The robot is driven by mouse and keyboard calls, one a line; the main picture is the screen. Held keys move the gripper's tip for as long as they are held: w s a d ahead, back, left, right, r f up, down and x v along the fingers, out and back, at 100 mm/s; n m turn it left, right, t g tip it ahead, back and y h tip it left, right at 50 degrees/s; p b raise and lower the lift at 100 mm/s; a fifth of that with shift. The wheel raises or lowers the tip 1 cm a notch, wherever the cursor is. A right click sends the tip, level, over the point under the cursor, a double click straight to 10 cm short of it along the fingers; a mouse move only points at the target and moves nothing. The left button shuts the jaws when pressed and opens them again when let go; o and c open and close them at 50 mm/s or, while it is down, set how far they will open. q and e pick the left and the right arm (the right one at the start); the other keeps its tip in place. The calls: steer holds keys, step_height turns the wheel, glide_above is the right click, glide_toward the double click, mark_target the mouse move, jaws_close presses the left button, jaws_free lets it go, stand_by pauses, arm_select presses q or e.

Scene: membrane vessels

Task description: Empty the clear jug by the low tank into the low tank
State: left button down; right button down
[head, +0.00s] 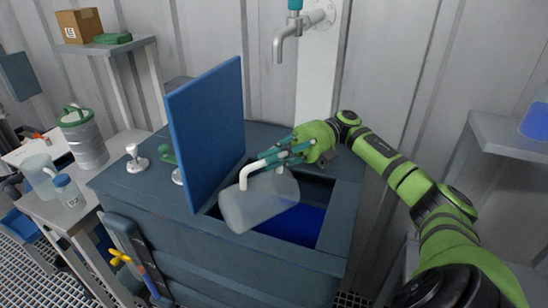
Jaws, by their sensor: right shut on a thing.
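The clear jug (258,203) is a frosted, see-through vessel with a white handle (250,172). It is tipped on its side over the open hatch of the low tank (290,258), a dark blue-grey box. Blue liquid (295,222) shows inside the opening, below and to the right of the jug. My right gripper (276,160) is shut on the jug at its handle. No stream is visible, and I cannot tell whether liquid is left in the jug. My left gripper is not in view.
The blue lid (207,130) stands upright at the opening's left edge. A tap (291,38) hangs above and behind. A shelf (512,135) is at right.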

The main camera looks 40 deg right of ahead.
steer(key=shift+d+f+y+b, duration=0.1)
steer(key=shift+d+y+b, duration=0.45)
steer(key=shift+b, duration=0.2)
steer(key=shift+d+r+y+b, duration=0.2)
steer(key=shift+d+y+b, duration=0.25)
steer(key=shift+d, duration=0.2)
steer(key=shift+s, duration=0.1)
steer(key=shift+d+f+y+b, duration=0.1)
steer(key=shift+d+y+b, duration=0.9)
steer(key=shift+d+b, duration=0.2)
stand_by(1.0)
